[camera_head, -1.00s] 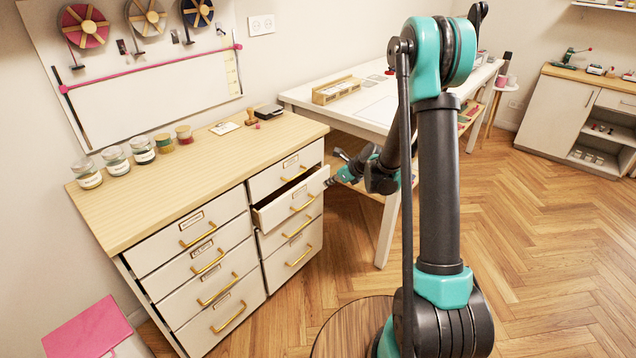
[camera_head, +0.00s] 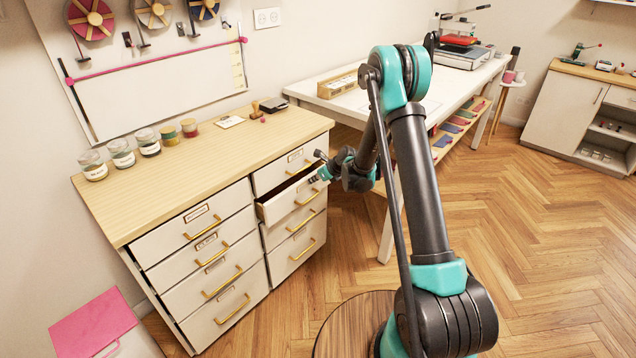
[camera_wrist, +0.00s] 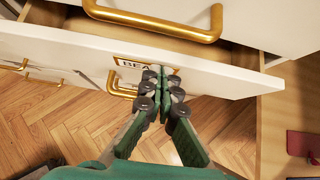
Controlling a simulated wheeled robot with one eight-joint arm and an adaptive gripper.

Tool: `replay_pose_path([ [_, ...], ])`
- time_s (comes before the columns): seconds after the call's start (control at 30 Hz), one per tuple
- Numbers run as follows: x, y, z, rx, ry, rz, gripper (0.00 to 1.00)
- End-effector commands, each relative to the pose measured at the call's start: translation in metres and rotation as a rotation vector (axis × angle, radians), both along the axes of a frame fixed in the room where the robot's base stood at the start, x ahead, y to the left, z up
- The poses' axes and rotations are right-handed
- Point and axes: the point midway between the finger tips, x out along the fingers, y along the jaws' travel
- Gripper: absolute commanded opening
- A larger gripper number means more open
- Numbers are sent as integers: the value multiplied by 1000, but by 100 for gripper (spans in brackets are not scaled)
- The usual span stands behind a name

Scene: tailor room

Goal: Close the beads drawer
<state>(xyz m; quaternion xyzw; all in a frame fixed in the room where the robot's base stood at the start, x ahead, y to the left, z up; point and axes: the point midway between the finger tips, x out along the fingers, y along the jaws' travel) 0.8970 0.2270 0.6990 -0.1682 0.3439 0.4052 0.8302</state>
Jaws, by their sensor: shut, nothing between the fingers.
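The beads drawer (camera_head: 292,203) stands partly open in the right column of the cabinet, second from the top. In the wrist view its white front (camera_wrist: 215,75) crosses the picture, with a label (camera_wrist: 130,62) that begins "BEA". Its brass handle (camera_wrist: 118,90) shows just below, partly hidden by my fingers. My gripper (camera_wrist: 165,72) is shut and empty, its fingertips at the label on the drawer front; whether they press on it I cannot tell. In the head view my gripper (camera_head: 318,178) is at the drawer's right end.
Above the open drawer is a shut drawer with a brass handle (camera_wrist: 150,18). The wooden cabinet top (camera_head: 195,165) holds several jars. A white table (camera_head: 370,105) stands close on the right of the cabinet. The floor (camera_head: 540,220) to the right is clear.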

Motion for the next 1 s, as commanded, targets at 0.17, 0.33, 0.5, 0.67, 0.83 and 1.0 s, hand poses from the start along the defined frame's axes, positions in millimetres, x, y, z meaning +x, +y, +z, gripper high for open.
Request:
replay_pose_path([
  [0.17,1,2,0,0,0,0,0],
  [0.33,1,2,0,0,0,0,0],
  [0.5,8,11,0,1,1,1,0],
  [0.67,25,33,0,1,0,2,0],
  [0.83,32,41,0,1,-1,0,0],
  [1.0,32,41,0,2,-1,0,0],
])
